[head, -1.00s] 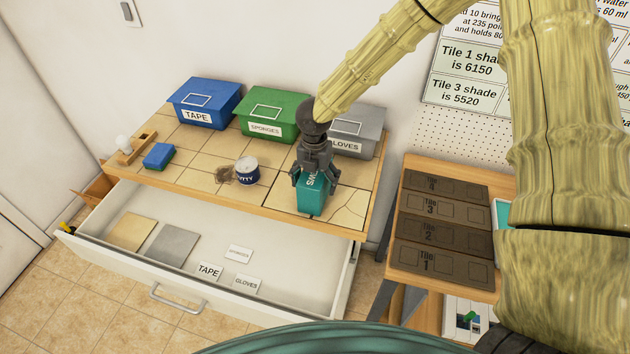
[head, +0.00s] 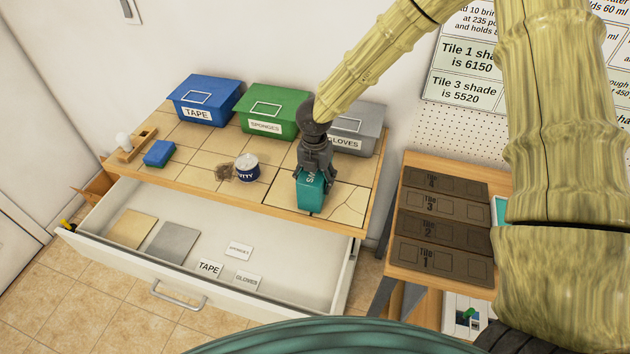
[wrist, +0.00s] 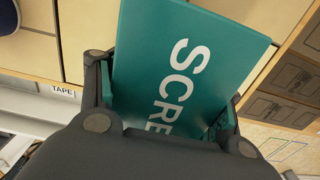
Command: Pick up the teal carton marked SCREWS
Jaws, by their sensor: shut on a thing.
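The teal carton (head: 311,193) stands on the tiled tabletop near its front right. In the wrist view the carton (wrist: 195,60) fills the middle, with the white letters "SCRE" showing and the rest of the word hidden by my gripper. My gripper (head: 313,178) comes down on the carton from above and is shut on it, with a finger on each side. In the wrist view my gripper (wrist: 165,105) has the carton between its fingers. I cannot tell whether the carton is clear of the table.
Blue TAPE (head: 205,100), green SPONGES (head: 272,110) and grey GLOVES (head: 358,130) bins line the back. A putty tub (head: 246,168) and a blue block (head: 160,153) stand left of the carton. An open drawer (head: 190,255) juts out in front. A side table (head: 395,272) holds dark tile slabs.

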